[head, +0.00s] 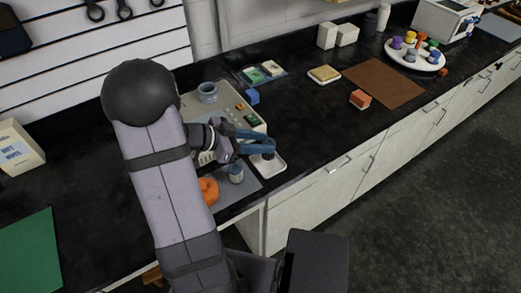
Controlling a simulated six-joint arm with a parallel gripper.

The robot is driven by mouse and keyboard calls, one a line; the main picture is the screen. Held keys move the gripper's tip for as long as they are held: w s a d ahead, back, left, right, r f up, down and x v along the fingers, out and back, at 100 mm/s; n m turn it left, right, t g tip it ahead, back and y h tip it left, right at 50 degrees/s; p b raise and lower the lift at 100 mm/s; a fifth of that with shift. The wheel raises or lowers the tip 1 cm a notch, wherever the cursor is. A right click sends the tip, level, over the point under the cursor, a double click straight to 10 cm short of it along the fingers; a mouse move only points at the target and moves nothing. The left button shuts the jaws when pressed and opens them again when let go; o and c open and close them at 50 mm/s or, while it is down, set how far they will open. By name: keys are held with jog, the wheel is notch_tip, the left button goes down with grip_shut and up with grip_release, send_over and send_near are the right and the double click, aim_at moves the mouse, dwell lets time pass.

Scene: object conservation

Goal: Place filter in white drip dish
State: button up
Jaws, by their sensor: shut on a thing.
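A white drip dish (278,168) lies near the counter's front edge, below the blue fingers of my gripper (270,146). My gripper reaches in from the left and is shut on a small dark piece, apparently the filter (268,156). The filter is at the fingertips, over the dish in the picture. The fingers partly cover it, and I cannot tell whether it touches the dish.
A grey mat (250,186) left of the dish bears a small grey-blue jar (236,174) and an orange ring-like thing (208,190). A beige panel device (228,98) stands behind my gripper.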

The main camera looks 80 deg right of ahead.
jog(key=shift+f, duration=1.75)
jog(key=shift+f, duration=0.1)
jog(key=shift+f, duration=0.1)
jog(key=o, duration=1)
jog(key=shift+r, duration=0.25)
jog(key=b+v, duration=0.1)
jog(key=v, duration=1.1)
